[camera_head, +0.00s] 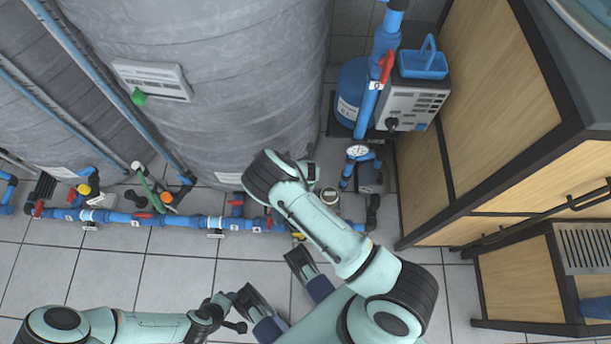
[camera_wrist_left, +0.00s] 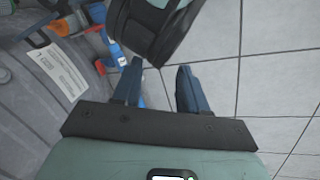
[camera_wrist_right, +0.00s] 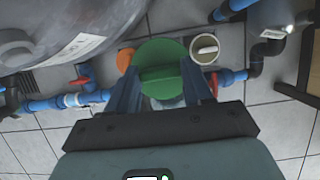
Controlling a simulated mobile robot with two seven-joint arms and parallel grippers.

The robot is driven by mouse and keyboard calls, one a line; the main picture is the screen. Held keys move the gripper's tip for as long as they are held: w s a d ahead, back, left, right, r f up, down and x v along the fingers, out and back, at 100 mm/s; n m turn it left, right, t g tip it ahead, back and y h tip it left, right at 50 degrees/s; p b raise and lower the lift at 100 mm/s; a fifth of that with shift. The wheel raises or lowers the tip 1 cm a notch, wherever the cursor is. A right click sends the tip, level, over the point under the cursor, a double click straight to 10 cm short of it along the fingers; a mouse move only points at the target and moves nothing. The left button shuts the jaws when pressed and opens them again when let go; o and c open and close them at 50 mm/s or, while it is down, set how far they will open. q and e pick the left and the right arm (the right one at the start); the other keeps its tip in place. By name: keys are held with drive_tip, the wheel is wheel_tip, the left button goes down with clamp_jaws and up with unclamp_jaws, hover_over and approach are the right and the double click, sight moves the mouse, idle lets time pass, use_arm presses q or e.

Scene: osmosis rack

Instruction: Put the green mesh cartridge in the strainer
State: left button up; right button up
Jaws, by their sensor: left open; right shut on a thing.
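The green mesh cartridge (camera_wrist_right: 168,62) shows its round green top with a raised bar in the right wrist view. My right gripper (camera_wrist_right: 162,75) is shut on it; the part below the top is mostly hidden. A pale, round, cup-like fitting (camera_wrist_right: 205,48), which looks like the strainer, is just right of the cartridge and apart from it in the picture. It also shows in the head view (camera_head: 330,196), beside my right wrist. My right gripper is hidden under that wrist there. My left gripper (camera_head: 271,276) is open and empty, also seen in the left wrist view (camera_wrist_left: 160,68).
Large grey tanks (camera_head: 210,80) stand behind a low blue pipe run (camera_head: 185,221) with red-handled valves. A blue pump pipe (camera_head: 366,108) and a grey control box (camera_head: 412,104) are to the right, beside wooden cabinets (camera_head: 505,85). The tiled floor in front is clear.

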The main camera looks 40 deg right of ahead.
drive_tip(key=s+a+r, duration=0.2)
drive_tip(key=s+a, duration=0.5)
use_arm(q)
drive_tip(key=w+a+f+t+y+b, duration=0.1)
drive_tip(key=w+a+f+b, duration=0.2)
drive_tip(key=w+f+b, duration=0.15)
drive_tip(key=s+f+g+b, duration=0.1)
drive_tip(key=s+f+b, duration=0.1)
drive_tip(key=s+f, duration=0.2)
drive_tip(key=shift+s+a+f+n+g, duration=0.3)
drive_tip(key=shift+s+a+n, duration=0.1)
drive_tip(key=shift+s, duration=0.2)
use_arm(e)
wheel_tip(320, 180, down, 20)
drive_tip(key=shift+s+a, duration=0.3)
drive_tip(key=shift+s, duration=0.05)
use_arm(q)
drive_tip(key=shift+s, duration=0.1)
use_arm(e)
drive_tip(key=shift+f, duration=0.15)
drive_tip(key=o, duration=1.1)
use_arm(q)
drive_tip(key=shift+s+f, duration=0.1)
